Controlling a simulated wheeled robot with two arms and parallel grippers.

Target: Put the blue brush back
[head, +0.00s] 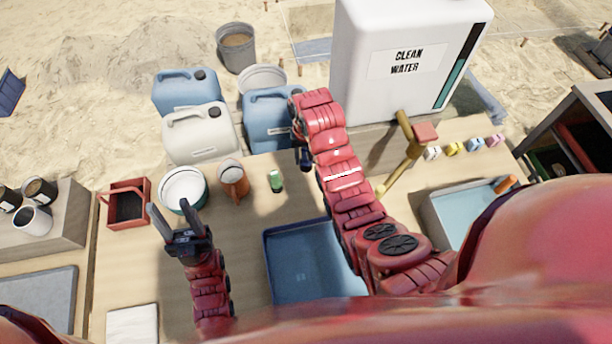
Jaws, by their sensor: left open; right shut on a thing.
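My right arm reaches up the middle of the head view and bends down at its far end. My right gripper (299,130) is there, in front of the blue jerrycan, mostly hidden by its own wrist. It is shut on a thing. A small dark blue piece (304,158) shows just below it, which looks like part of the blue brush; the rest is hidden. My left gripper (170,207) is open and empty, with its fingers near the white bowl (182,188).
A blue tray (283,260) lies mid-table, partly behind my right arm. An orange-brown mug (233,180), a green item (275,181) and a red box (125,204) stand nearby. Jerrycans (200,133) and the clean water tank (400,60) line the back. A water basin (465,215) is at right.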

